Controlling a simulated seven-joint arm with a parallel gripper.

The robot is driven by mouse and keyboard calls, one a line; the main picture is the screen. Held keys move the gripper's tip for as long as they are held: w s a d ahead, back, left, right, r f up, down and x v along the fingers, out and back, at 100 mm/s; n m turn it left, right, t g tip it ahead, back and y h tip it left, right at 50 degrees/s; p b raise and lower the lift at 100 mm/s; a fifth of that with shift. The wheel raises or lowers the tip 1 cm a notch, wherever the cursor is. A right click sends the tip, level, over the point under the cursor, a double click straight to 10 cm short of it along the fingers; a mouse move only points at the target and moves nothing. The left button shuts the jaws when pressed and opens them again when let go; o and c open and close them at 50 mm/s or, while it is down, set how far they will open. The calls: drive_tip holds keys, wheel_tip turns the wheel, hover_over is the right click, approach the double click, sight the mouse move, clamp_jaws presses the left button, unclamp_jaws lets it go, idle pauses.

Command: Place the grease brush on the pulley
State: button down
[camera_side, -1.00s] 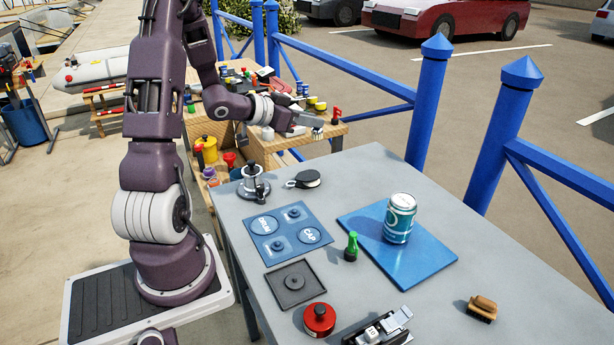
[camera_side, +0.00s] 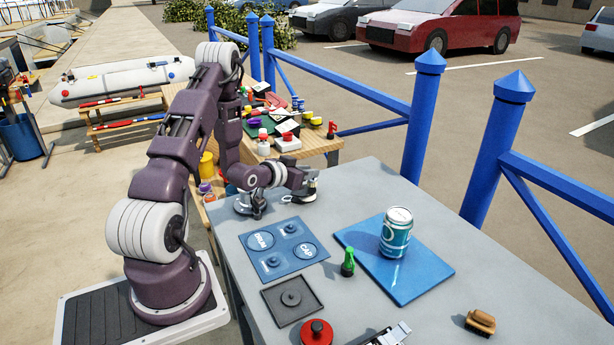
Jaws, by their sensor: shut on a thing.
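My gripper (camera_side: 306,186) is at the far left end of the grey table, low over the pulley. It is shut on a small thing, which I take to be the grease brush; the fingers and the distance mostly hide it. The pulley (camera_side: 297,199), dark with a pale part, lies on the table under the gripper and is partly covered by it. I cannot tell whether the held brush touches the pulley.
A winch-like fitting (camera_side: 247,203) stands just left of the pulley.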

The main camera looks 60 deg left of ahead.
drive_tip(key=shift+f, duration=0.4)
drive_tip(key=c, duration=1.3)
unclamp_jaws()
drive_tip(key=shift+f, duration=0.1)
